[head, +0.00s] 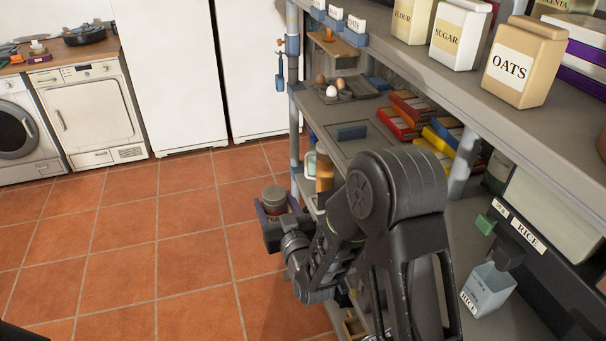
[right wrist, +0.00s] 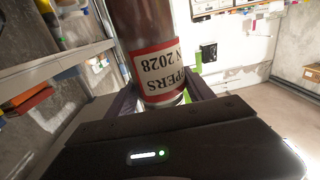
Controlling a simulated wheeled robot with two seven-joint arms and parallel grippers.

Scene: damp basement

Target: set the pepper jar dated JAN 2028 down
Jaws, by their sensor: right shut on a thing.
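The pepper jar (right wrist: 155,55) is held in my right gripper (right wrist: 160,98). In the right wrist view its label is upside down and reads "PPERS" and "N 2028"; part of the text is cut off by the curve. In the head view the jar (head: 274,197) shows small, with a grey-green lid and reddish contents. There my right gripper (head: 275,215) is shut around it, left of the shelf unit and over the tiled floor. The jar looks roughly upright. My left gripper is not in view.
A grey shelf unit (head: 370,130) holds an egg tray (head: 352,90), several coloured boxes (head: 405,112), and canisters marked OATS (head: 522,65) and SUGAR (head: 458,38). A RICE dispenser (head: 560,215) stands lower right. White appliances (head: 88,112) line the back left. The tiled floor between is clear.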

